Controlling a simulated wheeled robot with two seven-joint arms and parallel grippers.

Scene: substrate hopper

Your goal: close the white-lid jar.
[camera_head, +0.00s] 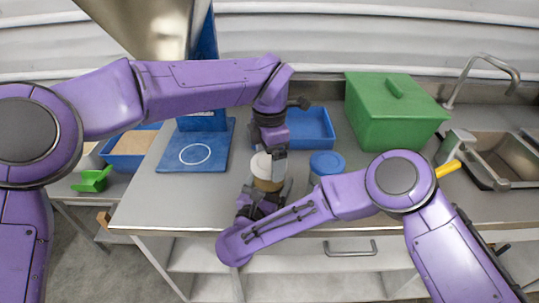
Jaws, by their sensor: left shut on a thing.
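The white-lid jar (268,185) stands upright near the front of the counter, with brownish contents showing. Its white lid (261,163) is at the top of the jar; I cannot tell whether it is seated or just above the rim. My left gripper (271,160) comes down from above and is shut on the white lid. My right gripper (264,191) reaches in from the front, low at the jar, with dark fingers beside its body. Whether those fingers press on the jar is unclear. My grippers hide part of the jar.
A blue-lid jar (327,162) stands close on the right, partly behind my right arm. A blue tray (308,128) and a green bin (394,112) are behind. The hopper's blue base (178,165) is left. A sink (505,155) is right. Bare counter (150,206) lies front left.

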